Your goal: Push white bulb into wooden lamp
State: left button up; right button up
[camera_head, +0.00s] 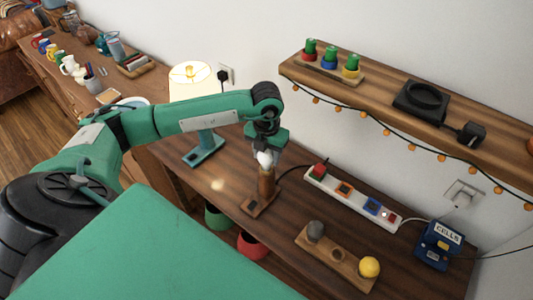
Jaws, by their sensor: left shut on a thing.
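The white bulb (264,158) is between the fingers of my left gripper (266,150), which is shut on it and points down. The wooden lamp (265,187) stands upright on the table, on a flat base with a dark square on it. The bulb is right above the top of the lamp's post. From this view I cannot tell whether the bulb is touching the socket or how deep it sits. My right gripper is not in view.
A lit lamp with a teal base (205,150) stands left of the wooden lamp. A power strip (352,197) lies to the right. A wooden board (333,258) with a yellow ball (369,267) is in front. A shelf (390,80) overhangs behind. A blue box (437,245) sits at right.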

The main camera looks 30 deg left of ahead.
pick_arm(q)
jog(key=shift+f, duration=0.1)
dwell(0.5)
jog(key=shift+f+b, duration=0.15)
jog(key=shift+b, duration=0.3)
dwell(0.7)
jog(key=o, duration=1.1)
jog(key=shift+c, duration=0.2)
